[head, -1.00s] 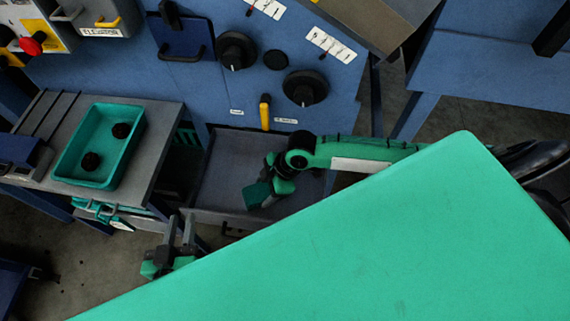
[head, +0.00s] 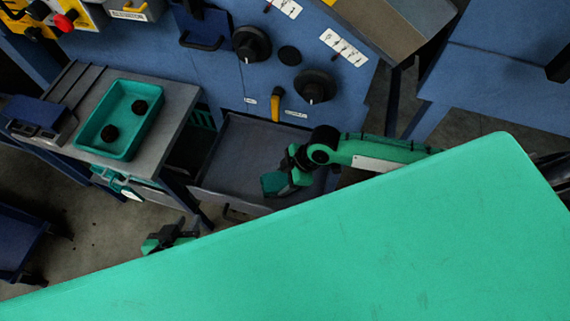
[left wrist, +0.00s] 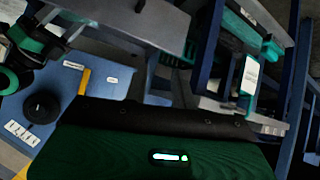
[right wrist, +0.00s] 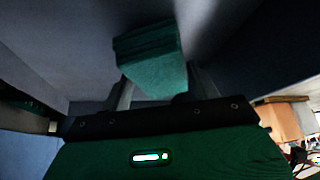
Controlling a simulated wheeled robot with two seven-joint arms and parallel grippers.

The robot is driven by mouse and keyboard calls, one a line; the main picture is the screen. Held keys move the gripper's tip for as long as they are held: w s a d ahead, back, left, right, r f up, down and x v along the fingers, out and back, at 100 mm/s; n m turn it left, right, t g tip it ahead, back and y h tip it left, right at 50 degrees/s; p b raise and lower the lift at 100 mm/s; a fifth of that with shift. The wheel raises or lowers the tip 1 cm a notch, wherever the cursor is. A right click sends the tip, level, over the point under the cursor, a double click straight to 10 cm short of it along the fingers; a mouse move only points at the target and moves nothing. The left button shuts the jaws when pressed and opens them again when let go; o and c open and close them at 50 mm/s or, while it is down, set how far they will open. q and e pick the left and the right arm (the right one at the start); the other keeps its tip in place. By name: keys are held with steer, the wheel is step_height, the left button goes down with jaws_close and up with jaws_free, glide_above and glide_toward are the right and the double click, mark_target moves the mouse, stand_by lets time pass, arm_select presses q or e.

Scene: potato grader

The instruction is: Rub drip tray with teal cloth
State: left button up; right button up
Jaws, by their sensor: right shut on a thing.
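The drip tray (head: 235,150) is a shallow grey tray under the blue machine panel in the head view. Its grey surface (right wrist: 225,25) fills the upper part of the right wrist view. My right gripper (head: 284,181) is shut on the teal cloth (head: 273,184), a folded block, over the right part of the tray. The cloth also shows between the fingers in the right wrist view (right wrist: 150,55), close to the tray surface; I cannot tell whether it touches. My left gripper (head: 184,228) is low, left of the tray's front, with its fingers apart and empty.
A large green surface (head: 380,240) covers the lower head view and hides part of my arms. A grey side table (head: 180,105) left of the tray holds a teal bin (head: 118,152) with two dark lumps. The blue panel has black knobs (head: 314,86) and a yellow lever (head: 276,104).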

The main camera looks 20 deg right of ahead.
steer(key=shift+r+p, duration=0.7)
steer(key=shift+r, duration=0.05)
steer(key=shift+r+p, duration=0.4)
steer(key=shift+p, duration=0.05)
arm_select(q)
steer(key=shift+s+a+r+n+g+y+p, duration=0.5)
steer(key=shift+s+a+r+g+y+p, duration=0.75)
steer(key=shift+s+a+g, duration=1.9)
arm_select(e)
steer(key=shift+r+b, duration=0.5)
steer(key=shift+r, duration=0.35)
steer(key=shift+r+p, duration=0.9)
steer(key=shift+p, duration=0.3)
arm_select(q)
steer(key=a+x, duration=0.1)
steer(key=x, duration=0.5)
steer(key=shift+f+y, duration=0.45)
arm_select(e)
steer(key=shift+r, duration=0.1)
arm_select(q)
steer(key=shift+s+a, duration=0.15)
arm_select(e)
steer(key=shift+r, duration=0.1)
